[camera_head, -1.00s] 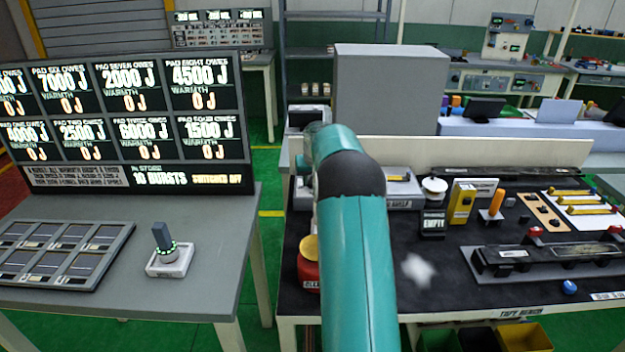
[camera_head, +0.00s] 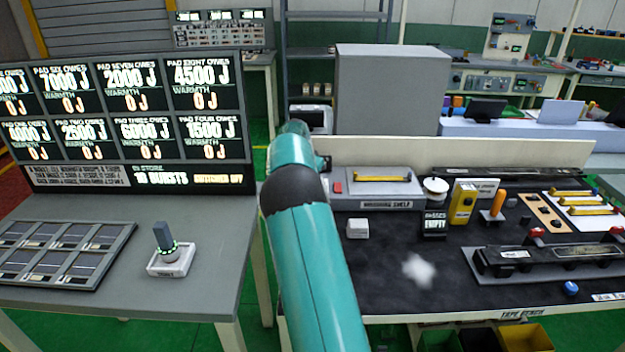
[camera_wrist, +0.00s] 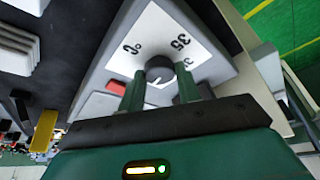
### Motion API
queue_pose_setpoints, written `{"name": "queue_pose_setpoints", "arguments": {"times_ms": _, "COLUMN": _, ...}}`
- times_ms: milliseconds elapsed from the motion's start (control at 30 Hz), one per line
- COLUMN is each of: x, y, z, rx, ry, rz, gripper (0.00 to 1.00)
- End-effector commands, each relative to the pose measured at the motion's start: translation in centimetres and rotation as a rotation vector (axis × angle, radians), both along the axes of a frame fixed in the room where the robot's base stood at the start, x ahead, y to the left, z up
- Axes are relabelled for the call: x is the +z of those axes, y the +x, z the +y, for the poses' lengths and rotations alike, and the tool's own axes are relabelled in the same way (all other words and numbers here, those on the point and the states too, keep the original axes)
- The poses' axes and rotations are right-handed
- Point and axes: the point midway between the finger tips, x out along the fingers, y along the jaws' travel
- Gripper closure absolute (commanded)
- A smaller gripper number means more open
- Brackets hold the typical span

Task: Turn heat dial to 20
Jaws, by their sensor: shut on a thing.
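The heat dial (camera_wrist: 160,69) is a dark round knob on a white numbered face in the wrist view. A 35 shows above it to the right, and a mark that looks like 20 above it to the left. A pale mark on the knob's lower side is partly hidden, so the exact setting cannot be told. My gripper (camera_wrist: 160,88) has its two green fingers at either side of the knob, shut on it. In the head view my arm hides the dial and gripper.
A red button (camera_wrist: 117,87) is close left of my fingers. In the head view, the shelf unit (camera_head: 375,204), a white block (camera_head: 357,228) and a black sign (camera_head: 434,224) stand right of my arm. A grey table with a scoreboard (camera_head: 130,120) and knob box (camera_head: 170,262) is left.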

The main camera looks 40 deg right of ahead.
Motion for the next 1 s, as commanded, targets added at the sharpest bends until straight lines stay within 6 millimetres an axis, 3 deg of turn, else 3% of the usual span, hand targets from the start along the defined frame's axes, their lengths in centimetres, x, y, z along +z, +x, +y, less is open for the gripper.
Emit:
{"name": "queue_pose_setpoints", "arguments": {"times_ms": 300, "x": 0.03, "y": 0.14, "z": 0.07, "rx": -0.136, "ry": 0.001, "rz": -0.001, "gripper": 0.89}}
{"name": "queue_pose_setpoints", "arguments": {"times_ms": 833, "x": 0.06, "y": 0.13, "z": 0.05, "rx": -0.163, "ry": 0.002, "rz": -0.003, "gripper": 0.89}}
{"name": "queue_pose_setpoints", "arguments": {"times_ms": 867, "x": 0.06, "y": 0.14, "z": 0.05, "rx": -0.163, "ry": 0.002, "rz": -0.003, "gripper": 0.63}}
{"name": "queue_pose_setpoints", "arguments": {"times_ms": 933, "x": 0.06, "y": 0.13, "z": 0.05, "rx": -0.162, "ry": 0.001, "rz": -0.002, "gripper": 0.49}}
{"name": "queue_pose_setpoints", "arguments": {"times_ms": 1000, "x": 0.04, "y": 0.13, "z": 0.04, "rx": -0.163, "ry": 0.001, "rz": -0.001, "gripper": 0.45}}
